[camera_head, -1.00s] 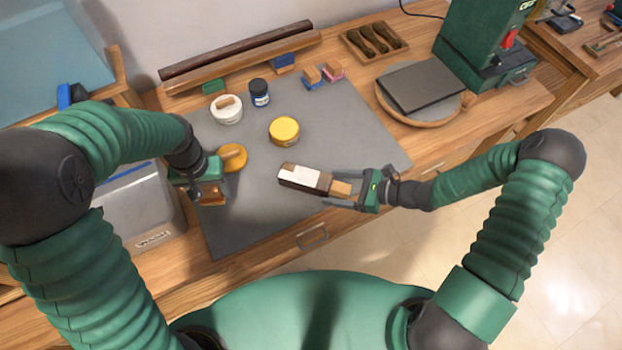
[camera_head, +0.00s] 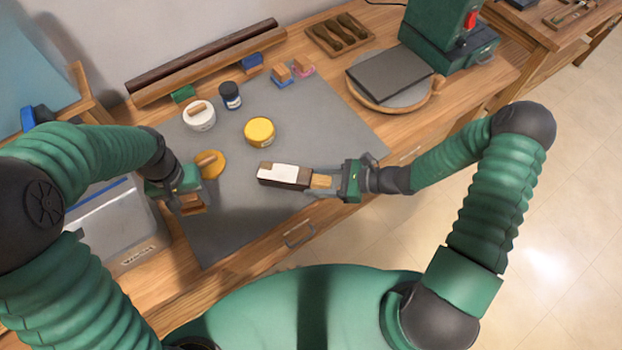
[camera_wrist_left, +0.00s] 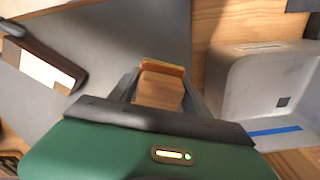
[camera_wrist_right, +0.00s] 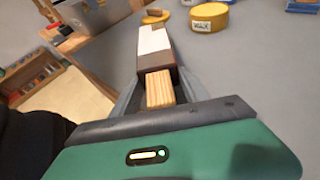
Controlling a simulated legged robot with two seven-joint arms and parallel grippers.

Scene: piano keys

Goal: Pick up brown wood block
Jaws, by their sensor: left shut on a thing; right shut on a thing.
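My left gripper (camera_head: 190,200) is shut on a brown wood block (camera_wrist_left: 160,88) with an orange-brown strip along its far edge. In the left wrist view the block sits between the fingers, over or on the grey mat near its edge. My right gripper (camera_head: 322,182) is shut on a light, striped wood piece (camera_wrist_right: 160,88). A dark brown bar with a white top (camera_head: 284,173) lies end to end with that piece; the right wrist view shows the bar too (camera_wrist_right: 155,48). Whether the two are joined I cannot tell.
The grey mat (camera_head: 240,210) holds a yellow round tin (camera_head: 259,131), a yellow lid (camera_head: 211,166), a white jar (camera_head: 199,118) and a dark bottle (camera_head: 230,97). Long wood bars (camera_head: 205,58) lie behind. A grey metal box (camera_wrist_left: 265,90) stands beside the left gripper.

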